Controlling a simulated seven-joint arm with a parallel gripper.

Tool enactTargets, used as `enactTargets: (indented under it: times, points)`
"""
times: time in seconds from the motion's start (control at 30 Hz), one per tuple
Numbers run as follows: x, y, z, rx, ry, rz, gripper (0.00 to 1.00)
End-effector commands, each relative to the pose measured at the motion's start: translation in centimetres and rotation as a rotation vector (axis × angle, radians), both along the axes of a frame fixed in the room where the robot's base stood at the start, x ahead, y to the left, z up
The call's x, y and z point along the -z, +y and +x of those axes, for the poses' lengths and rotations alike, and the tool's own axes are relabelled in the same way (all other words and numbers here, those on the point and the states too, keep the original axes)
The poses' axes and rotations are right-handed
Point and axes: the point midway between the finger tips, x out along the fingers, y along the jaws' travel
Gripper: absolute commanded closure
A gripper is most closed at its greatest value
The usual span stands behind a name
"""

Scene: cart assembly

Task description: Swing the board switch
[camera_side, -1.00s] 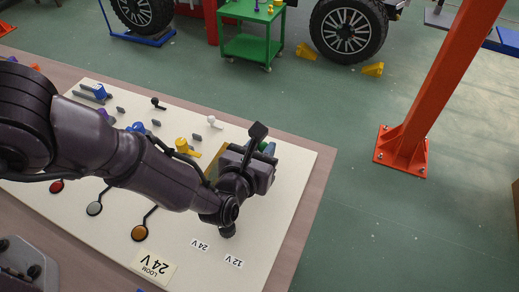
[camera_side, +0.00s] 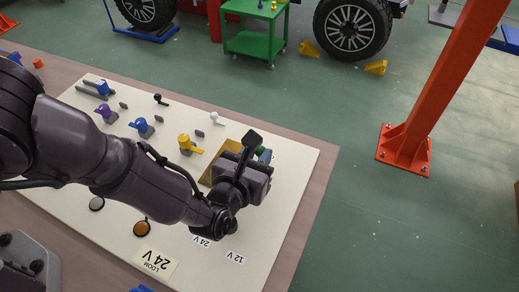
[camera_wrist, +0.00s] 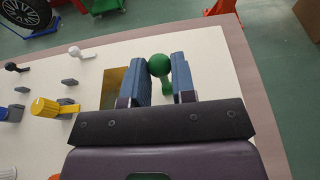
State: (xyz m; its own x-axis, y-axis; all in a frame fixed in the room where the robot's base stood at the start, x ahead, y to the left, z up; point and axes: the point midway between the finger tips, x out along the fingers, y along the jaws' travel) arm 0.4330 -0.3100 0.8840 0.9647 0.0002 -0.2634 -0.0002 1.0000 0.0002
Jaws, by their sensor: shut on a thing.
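A green round knob (camera_wrist: 158,65) on a short green stem stands on the white board (camera_wrist: 215,58). In the wrist view it sits between the two blue-padded fingers of my gripper (camera_wrist: 161,74), which is shut on it. In the side view my gripper (camera_side: 258,164) is over the right part of the board, and only a bit of green shows beside it. The knob's base is mostly hidden by the fingers. A tan-yellow plate (camera_side: 217,167) lies on the board just left of the gripper; it also shows in the wrist view (camera_wrist: 112,84).
A yellow lever (camera_side: 188,145), a blue lever (camera_side: 143,127), a purple lever (camera_side: 105,113), and small white (camera_side: 215,119) and black (camera_side: 160,99) levers stand on the board to the left. Labels (camera_side: 155,262) lie along its near side. The right edge is clear.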

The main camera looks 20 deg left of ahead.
Motion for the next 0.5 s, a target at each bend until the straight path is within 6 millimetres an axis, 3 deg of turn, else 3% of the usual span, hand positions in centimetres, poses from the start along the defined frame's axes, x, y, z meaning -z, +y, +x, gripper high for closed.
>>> enactTargets:
  times: [0.5]
  points:
    - [0.23, -0.04, -0.94, 0.001, 0.005, 0.001, 0.89]
